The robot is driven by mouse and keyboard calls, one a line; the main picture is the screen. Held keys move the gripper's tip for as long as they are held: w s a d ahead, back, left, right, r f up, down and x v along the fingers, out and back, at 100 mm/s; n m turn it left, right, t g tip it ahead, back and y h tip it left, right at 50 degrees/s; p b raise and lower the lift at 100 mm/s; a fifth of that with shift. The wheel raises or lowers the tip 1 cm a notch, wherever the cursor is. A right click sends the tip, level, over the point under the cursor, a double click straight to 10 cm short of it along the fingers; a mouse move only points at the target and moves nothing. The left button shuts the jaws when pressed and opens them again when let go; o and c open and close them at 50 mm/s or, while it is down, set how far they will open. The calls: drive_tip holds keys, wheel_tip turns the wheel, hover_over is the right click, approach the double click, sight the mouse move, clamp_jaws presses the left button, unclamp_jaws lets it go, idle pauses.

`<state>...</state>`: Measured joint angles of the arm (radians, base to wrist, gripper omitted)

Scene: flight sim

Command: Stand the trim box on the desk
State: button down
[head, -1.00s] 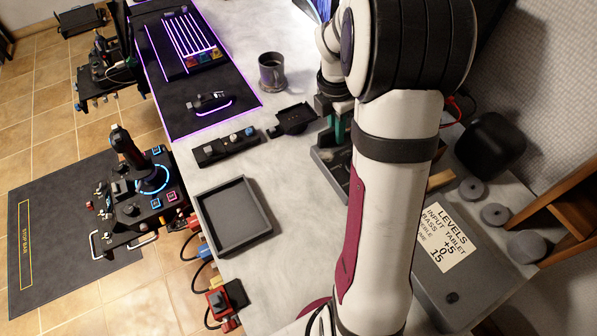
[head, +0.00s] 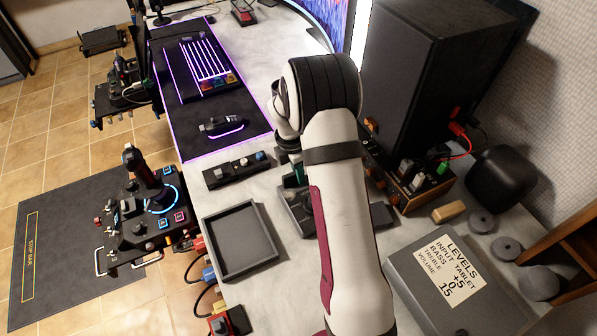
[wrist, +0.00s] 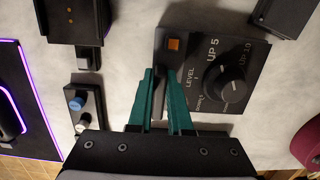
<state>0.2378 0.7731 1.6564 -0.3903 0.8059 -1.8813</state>
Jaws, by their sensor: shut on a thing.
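The trim box, a dark box with a big black knob, an orange button and white "LEVEL" lettering, shows in the wrist view (wrist: 205,55), its face turned toward that camera. In the head view its left part (head: 293,212) shows beside my arm, and my arm hides the rest. My gripper (wrist: 158,75) has teal fingers at the box's left edge, one on either side of that edge, and is shut on it. In the head view my gripper (head: 297,172) is partly hidden by my wrist. I cannot tell whether the box touches the desk.
An empty grey tray (head: 240,242) lies left of the box. A switch strip (head: 238,168) and a purple-edged mat (head: 213,92) lie beyond. An amplifier (head: 410,185), a wooden block (head: 449,212) and a grey case with a levels card (head: 455,268) stand to the right.

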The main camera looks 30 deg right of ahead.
drive_tip(key=c, duration=0.8)
unclamp_jaws()
drive_tip(key=shift+c, duration=0.2)
wheel_tip(320, 180, up, 12)
drive_tip(key=a, duration=0.1)
drive_tip(key=s+a+r+m+y, duration=0.1)
drive_tip(key=s+a+r+m, duration=0.55)
drive_tip(key=s+m, duration=0.2)
drive_tip(key=s+a+m+y, duration=0.1)
drive_tip(key=s+a+m, duration=0.3)
drive_tip(key=s+m, duration=0.3)
drive_tip(key=s+a+m+y, duration=0.1)
drive_tip(key=s+a+m, duration=0.4)
drive_tip(key=s, duration=0.9)
drive_tip(key=m, duration=0.3)
drive_tip(key=shift+f, duration=0.25)
